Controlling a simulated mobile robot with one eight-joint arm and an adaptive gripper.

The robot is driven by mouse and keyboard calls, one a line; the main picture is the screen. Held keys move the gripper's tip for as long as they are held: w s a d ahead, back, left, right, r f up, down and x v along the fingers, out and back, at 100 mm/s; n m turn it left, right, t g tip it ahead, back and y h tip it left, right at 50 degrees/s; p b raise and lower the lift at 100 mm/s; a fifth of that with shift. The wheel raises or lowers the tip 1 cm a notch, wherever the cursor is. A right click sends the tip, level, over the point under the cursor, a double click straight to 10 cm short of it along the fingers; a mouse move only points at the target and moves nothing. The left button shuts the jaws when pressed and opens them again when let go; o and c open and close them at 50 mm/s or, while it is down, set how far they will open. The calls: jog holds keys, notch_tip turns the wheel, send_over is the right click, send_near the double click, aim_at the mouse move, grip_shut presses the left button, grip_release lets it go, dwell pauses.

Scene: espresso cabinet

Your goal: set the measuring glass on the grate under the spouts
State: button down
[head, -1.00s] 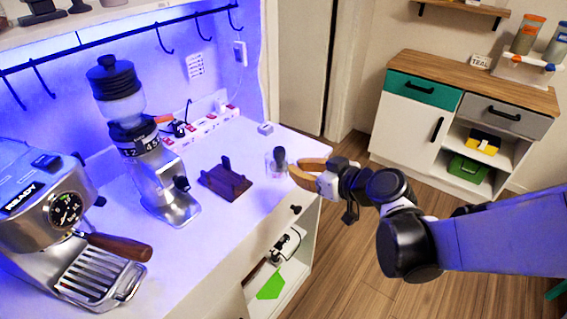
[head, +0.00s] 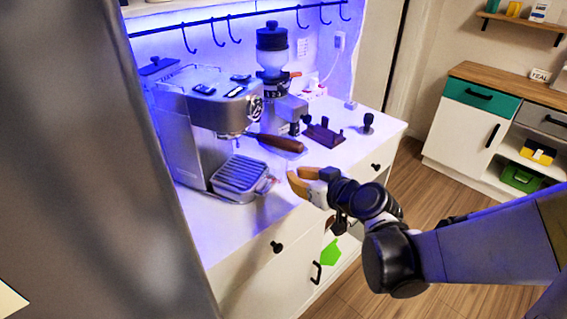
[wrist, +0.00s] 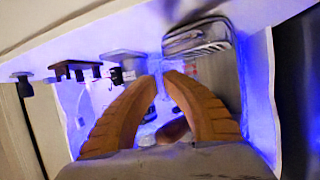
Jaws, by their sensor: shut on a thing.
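The measuring glass (head: 266,186) is small and clear with faint reddish marks. My gripper (head: 293,179) is shut on it, with its tan fingers pointing left toward the espresso machine (head: 205,115). The glass overlaps the right front corner of the ribbed metal grate (head: 240,174) in the head view; I cannot tell whether it touches. The spouts under the portafilter (head: 277,142) are hard to make out. In the wrist view the fingers (wrist: 161,78) reach toward the machine's grate (wrist: 198,42), and the glass is barely discernible between and beyond the tips.
The portafilter's brown handle juts out above and behind my gripper. A grinder (head: 274,90), a dark wooden stand (head: 324,134) and a tamper (head: 368,122) stand farther back on the white counter (head: 345,155). A large grey panel (head: 95,160) fills the left side.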

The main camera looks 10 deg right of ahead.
aim_at(254, 176)
jog(key=shift+w+d, duration=0.1)
jog(key=shift+d, duration=0.1)
jog(key=shift+a, duration=0.1)
jog(key=shift+w+a+f+b, duration=0.1)
jog(key=shift+w+a+b, duration=0.15)
jog(key=shift+w+a, duration=0.45)
jog(key=shift+w+a+f+b, duration=0.2)
jog(key=shift+w+a, duration=0.25)
jog(key=shift+a, duration=0.6)
jog(key=shift+w+a+f+b, duration=0.1)
jog(key=shift+w+a+b, duration=0.2)
jog(key=shift+w+a, duration=0.4)
jog(key=shift+w+a+b, duration=0.15)
jog(key=shift+w+a, duration=0.45)
jog(key=shift+a, duration=0.4)
jog(key=shift+w+a+b, duration=0.1)
jog(key=shift+w+a, duration=0.5)
jog(key=shift+a, duration=0.4)
jog(key=shift+w+a+b, duration=0.15)
jog(key=shift+w+a, duration=0.45)
jog(key=shift+a, duration=0.4)
jog(key=shift+f, duration=0.2)
jog(key=c, duration=1.5)
grip_release()
jog(key=shift+s+d, duration=0.1)
